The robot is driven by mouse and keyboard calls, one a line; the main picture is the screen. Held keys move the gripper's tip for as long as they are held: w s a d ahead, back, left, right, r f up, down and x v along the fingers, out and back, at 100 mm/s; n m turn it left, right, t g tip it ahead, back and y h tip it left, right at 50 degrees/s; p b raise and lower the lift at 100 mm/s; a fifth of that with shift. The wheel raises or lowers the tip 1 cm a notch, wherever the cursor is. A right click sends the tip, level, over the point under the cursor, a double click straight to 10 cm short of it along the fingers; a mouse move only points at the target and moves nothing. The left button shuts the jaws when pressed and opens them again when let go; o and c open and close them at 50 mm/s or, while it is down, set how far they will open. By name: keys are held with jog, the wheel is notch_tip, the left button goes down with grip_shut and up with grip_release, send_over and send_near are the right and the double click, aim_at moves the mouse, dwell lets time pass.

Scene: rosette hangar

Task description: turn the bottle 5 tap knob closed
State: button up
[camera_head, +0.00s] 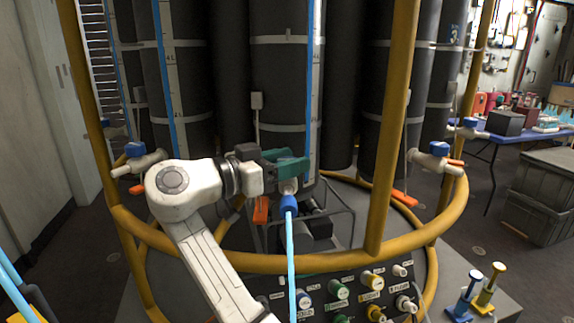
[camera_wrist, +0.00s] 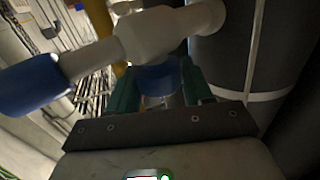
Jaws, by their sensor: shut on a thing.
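My gripper (camera_head: 292,165) reaches in from the left at the middle bottle, a tall dark cylinder (camera_head: 278,85) with a pale band. In the wrist view its teal fingers (camera_wrist: 158,80) stand on either side of a blue tap knob (camera_wrist: 157,73) and are shut on it. The knob sits against the cream tap body (camera_wrist: 152,36), which joins the bottle at upper right. A blue hose end (camera_wrist: 34,84) is on the tap's outlet, and it also shows in the head view (camera_head: 289,204). The knob is hidden by my gripper in the head view. No number is readable on this bottle.
A yellow rail ring (camera_head: 270,264) with upright posts (camera_head: 395,125) surrounds the bottles. A light blue hose (camera_head: 291,265) hangs in front. Other blue-knobbed taps (camera_head: 439,149) stand left and right. A knob panel (camera_head: 350,297) is below. Grey crates (camera_head: 545,185) stand at right.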

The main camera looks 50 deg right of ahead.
dwell(0.3)
jog(key=o, duration=1)
jog(key=shift+c, duration=0.2)
jog(key=v, duration=1.1)
jog(key=shift+d, duration=0.1)
